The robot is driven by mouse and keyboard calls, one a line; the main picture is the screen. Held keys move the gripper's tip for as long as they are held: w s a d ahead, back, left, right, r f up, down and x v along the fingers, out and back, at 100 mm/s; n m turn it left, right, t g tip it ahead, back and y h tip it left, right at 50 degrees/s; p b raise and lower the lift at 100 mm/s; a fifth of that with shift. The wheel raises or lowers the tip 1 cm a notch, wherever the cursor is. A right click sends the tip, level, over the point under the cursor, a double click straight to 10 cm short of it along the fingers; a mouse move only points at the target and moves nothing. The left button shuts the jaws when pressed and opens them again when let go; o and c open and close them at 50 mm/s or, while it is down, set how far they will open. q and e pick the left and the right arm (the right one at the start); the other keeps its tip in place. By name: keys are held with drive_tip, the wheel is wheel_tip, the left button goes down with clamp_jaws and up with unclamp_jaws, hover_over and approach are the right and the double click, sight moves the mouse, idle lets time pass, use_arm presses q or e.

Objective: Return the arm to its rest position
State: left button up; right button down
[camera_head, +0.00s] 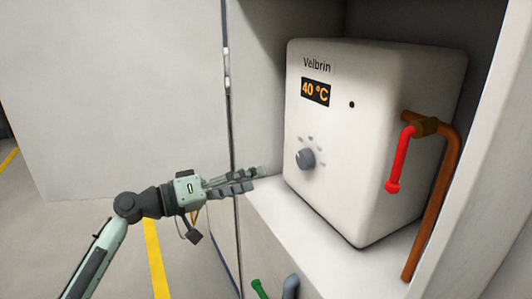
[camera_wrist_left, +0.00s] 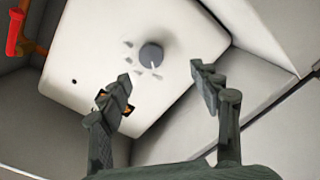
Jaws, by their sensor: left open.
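My left gripper (camera_head: 250,180) comes in from the left in the head view and is in front of the cabinet opening, to the left of the white water heater (camera_head: 348,170). In the left wrist view my left gripper (camera_wrist_left: 165,82) has its two fingers spread apart with nothing between them. The heater's grey dial (camera_head: 306,159) is a little beyond the fingertips and apart from them. The dial also shows in the wrist view (camera_wrist_left: 151,55). The heater's display (camera_head: 315,92) reads 40 °C. My right gripper is in neither view.
A red valve handle (camera_head: 398,160) sits on a copper pipe (camera_head: 436,205) at the heater's right. The cabinet shelf (camera_head: 290,225) lies under the heater. A green handle (camera_head: 259,289) is at the bottom. A large pale panel (camera_head: 120,90) stands behind my left arm; open floor lies below.

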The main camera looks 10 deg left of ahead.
use_arm(q)
drive_tip(key=s+a+f+g+y, duration=0.15)
drive_tip(key=s+f+y, duration=0.3)
drive_tip(key=f, duration=0.95)
drive_tip(key=s+a+f+g+y, duration=0.1)
drive_tip(key=s+a+f+y, duration=0.3)
drive_tip(key=f, duration=0.9)
drive_tip(key=s+a+f+g+y, duration=0.2)
drive_tip(key=s+a+f, duration=0.3)
drive_tip(key=s, duration=0.5)
drive_tip(key=s+a+f+g+y, duration=0.2)
drive_tip(key=s+a+f+y, duration=0.3)
drive_tip(key=s+f, duration=0.4)
drive_tip(key=shift+s+a+f+m, duration=0.35)
drive_tip(key=shift+s+a, duration=0.2)
drive_tip(key=shift+s, duration=0.45)
drive_tip(key=shift+c, duration=0.3)
